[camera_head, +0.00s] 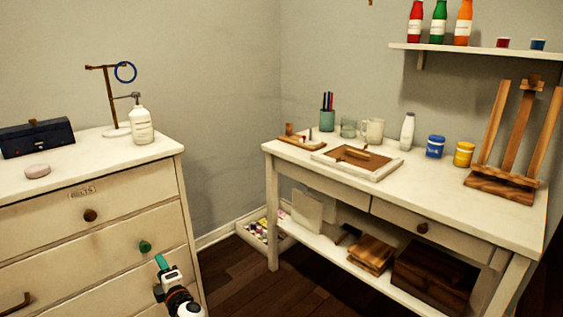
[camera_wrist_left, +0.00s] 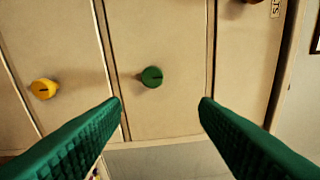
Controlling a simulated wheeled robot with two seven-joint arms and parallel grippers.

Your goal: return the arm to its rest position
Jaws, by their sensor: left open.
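My left gripper (camera_head: 163,264) is in front of the dresser, low in the head view, just right of and below the green knob (camera_head: 145,246). In the left wrist view its two green fingers (camera_wrist_left: 161,103) are spread wide with nothing between their tips. The green knob (camera_wrist_left: 152,77) shows beyond the fingertips, apart from them. Part of my left arm (camera_head: 185,302) shows at the bottom edge of the head view. My right gripper is not in view.
The white dresser (camera_head: 75,255) stands at left, with a dark box (camera_head: 36,138), a bottle (camera_head: 141,126) and a ring stand (camera_head: 109,95) on top. A white desk (camera_head: 440,206) stands at right. Dark floor (camera_head: 232,275) lies between them.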

